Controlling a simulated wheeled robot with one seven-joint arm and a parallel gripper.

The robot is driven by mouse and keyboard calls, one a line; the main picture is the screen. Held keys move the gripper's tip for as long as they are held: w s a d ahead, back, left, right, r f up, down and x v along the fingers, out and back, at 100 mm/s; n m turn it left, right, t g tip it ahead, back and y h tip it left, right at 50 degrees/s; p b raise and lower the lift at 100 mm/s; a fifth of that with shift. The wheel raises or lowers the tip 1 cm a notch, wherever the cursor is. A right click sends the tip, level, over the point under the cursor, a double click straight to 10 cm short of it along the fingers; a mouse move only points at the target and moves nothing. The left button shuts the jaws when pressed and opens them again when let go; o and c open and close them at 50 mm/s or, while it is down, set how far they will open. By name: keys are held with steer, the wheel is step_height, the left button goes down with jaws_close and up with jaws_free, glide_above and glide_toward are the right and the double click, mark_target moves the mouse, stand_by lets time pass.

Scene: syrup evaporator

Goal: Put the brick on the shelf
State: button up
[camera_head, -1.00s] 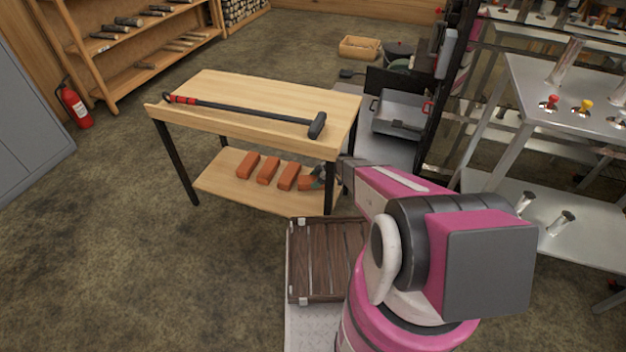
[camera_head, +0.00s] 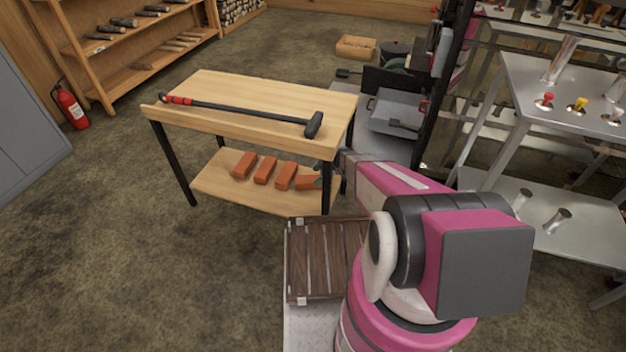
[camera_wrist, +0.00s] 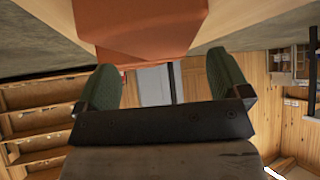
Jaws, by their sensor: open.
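Several orange-red bricks lie in a row on the lower wooden shelf (camera_head: 222,188) of a table. The rightmost brick (camera_head: 306,182) is beside my gripper (camera_head: 322,176), which reaches in from the right near the table's front right leg and is partly hidden. In the wrist view, my gripper (camera_wrist: 162,72) is open, its two green fingers wide apart. A brick (camera_wrist: 145,30) fills the top middle, just past the fingertips. Whether it touches a finger cannot be told. Light wood shows on both sides of it.
A long-handled sledgehammer (camera_head: 250,110) lies on the tabletop (camera_head: 270,88). A dark slatted crate (camera_head: 325,260) stands in front of the table, beside my arm. A steel rack (camera_head: 530,85) stands at the right. The floor (camera_head: 130,260) at the left is clear.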

steer(key=v, duration=0.8)
